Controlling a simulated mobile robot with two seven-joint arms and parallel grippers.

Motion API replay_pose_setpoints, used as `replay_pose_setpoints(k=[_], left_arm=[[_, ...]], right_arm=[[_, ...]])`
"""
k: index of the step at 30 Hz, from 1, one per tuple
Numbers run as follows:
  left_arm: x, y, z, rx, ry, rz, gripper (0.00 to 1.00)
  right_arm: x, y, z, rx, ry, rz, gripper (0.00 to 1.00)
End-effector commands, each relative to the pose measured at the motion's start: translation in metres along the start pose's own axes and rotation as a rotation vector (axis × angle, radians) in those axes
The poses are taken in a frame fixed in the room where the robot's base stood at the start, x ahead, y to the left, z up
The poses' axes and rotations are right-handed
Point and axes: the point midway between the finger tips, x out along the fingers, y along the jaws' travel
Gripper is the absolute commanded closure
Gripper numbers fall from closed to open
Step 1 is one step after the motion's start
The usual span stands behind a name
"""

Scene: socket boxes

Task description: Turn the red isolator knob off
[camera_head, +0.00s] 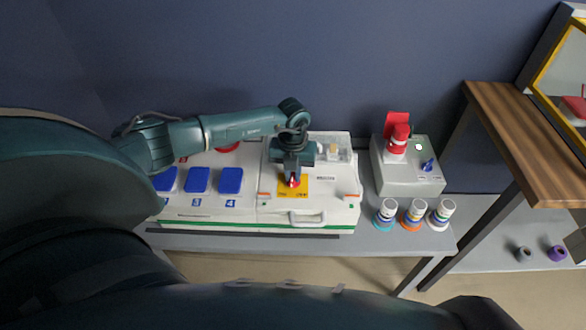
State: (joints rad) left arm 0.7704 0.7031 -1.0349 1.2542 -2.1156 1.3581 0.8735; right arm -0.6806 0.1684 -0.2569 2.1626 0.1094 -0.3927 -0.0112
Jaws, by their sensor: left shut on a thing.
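The red isolator knob (294,183) sits on a yellow plate (293,192) on the white socket box (335,187). My left gripper (293,178) reaches down over the knob from behind and is shut on it. The gripper body hides the knob's upper part, so I cannot tell its exact angle. My right gripper is not in view.
Blue socket covers (197,180) line the box's left part. To the right stands a grey box (405,179) with a red plug (398,138) and a blue switch (428,165). Several small striped cylinders (413,214) stand in front of it. A wooden shelf (530,140) is further right.

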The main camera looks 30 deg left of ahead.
Motion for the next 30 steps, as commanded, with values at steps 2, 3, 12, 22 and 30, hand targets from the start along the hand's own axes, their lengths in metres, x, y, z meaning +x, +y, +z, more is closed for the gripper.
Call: replay_pose_setpoints(k=[2, 3, 12, 22, 30], left_arm=[[-0.004, 0.0, 0.0, -0.075, -0.001, -0.001, 1.0], [-0.004, 0.0, 0.001, -0.113, -0.001, -0.001, 1.0], [-0.004, 0.0, 0.0, -0.397, 0.0, -0.001, 1.0], [-0.004, 0.0, 0.001, -0.685, -0.001, -0.001, 1.0], [-0.002, 0.0, 0.001, -0.842, -0.001, -0.001, 1.0]], right_arm=[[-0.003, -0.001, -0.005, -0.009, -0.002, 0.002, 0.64], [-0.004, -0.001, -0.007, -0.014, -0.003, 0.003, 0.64], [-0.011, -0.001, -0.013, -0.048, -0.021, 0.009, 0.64], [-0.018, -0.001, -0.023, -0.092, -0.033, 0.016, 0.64], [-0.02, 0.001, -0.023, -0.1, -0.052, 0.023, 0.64]])
